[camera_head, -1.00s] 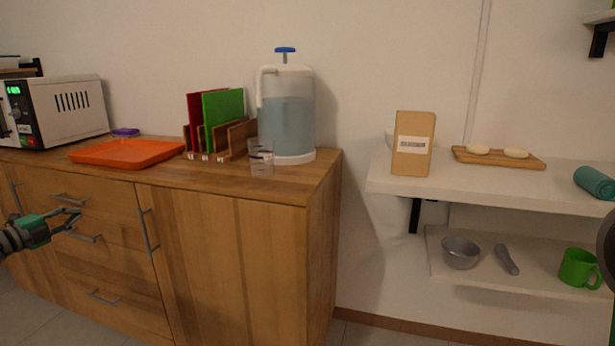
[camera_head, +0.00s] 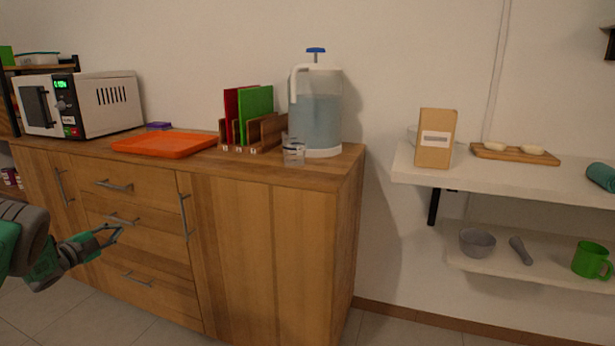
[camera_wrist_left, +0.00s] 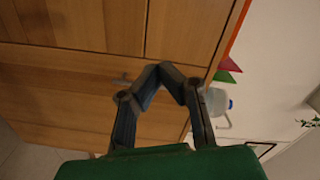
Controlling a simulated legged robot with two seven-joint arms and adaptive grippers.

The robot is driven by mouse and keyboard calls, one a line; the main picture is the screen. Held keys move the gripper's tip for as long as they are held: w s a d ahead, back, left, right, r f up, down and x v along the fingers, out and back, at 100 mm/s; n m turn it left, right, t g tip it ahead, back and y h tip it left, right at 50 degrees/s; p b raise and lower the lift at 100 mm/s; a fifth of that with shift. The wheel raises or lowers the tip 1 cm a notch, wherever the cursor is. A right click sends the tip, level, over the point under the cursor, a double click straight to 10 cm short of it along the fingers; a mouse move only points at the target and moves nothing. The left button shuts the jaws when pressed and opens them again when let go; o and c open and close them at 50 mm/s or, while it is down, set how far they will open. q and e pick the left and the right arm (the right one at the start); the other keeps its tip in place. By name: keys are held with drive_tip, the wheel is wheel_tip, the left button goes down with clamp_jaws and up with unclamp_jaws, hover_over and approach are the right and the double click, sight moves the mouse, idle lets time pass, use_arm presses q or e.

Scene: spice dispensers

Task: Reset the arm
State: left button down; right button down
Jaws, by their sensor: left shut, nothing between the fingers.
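My left gripper (camera_head: 112,233) is at the lower left in the head view, in front of the wooden cabinet's (camera_head: 262,250) drawers and apart from them. Its dark fingers meet at the tips in the left wrist view (camera_wrist_left: 165,72), with nothing between them. My green left arm comes in from the left edge. My right gripper does not show.
On the cabinet top stand a microwave (camera_head: 85,103), an orange tray (camera_head: 165,144), cutting boards in a rack (camera_head: 254,112), a glass (camera_head: 293,152) and a water dispenser (camera_head: 318,115). White shelves (camera_head: 500,178) hang at the right, holding a brown box (camera_head: 435,140) and a green mug (camera_head: 590,260).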

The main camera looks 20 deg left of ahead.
use_arm(q)
drive_tip(key=s+d+f+n+g+y, duration=0.15)
drive_tip(key=d+f+n, duration=0.25)
drive_tip(key=d+f, duration=0.45)
drive_tip(key=s+d+f+n+g+y, duration=0.1)
drive_tip(key=s+d+f+n+g, duration=0.15)
drive_tip(key=d+f+n, duration=0.55)
drive_tip(key=s+d+f+g+h, duration=0.1)
drive_tip(key=s+d+f+g, duration=0.25)
drive_tip(key=s+d, duration=0.55)
drive_tip(key=s+d+f+g, duration=0.35)
drive_tip(key=s+d, duration=0.35)
drive_tip(key=d, duration=0.4)
drive_tip(key=s+d+r+n+g, duration=0.1)
drive_tip(key=s+d+g, duration=0.3)
drive_tip(key=s, duration=0.6)
drive_tip(key=s+d+r+n+g, duration=0.1)
drive_tip(key=s+d, duration=0.5)
drive_tip(key=s, duration=0.4)
wheel_tip(320, 180, up, 13)
drive_tip(key=s+g+p, duration=0.1)
drive_tip(key=s+p, duration=0.1)
drive_tip(key=p, duration=1)
drive_tip(key=shift+s+r+p, duration=0.15)
drive_tip(key=shift+p, duration=0.25)
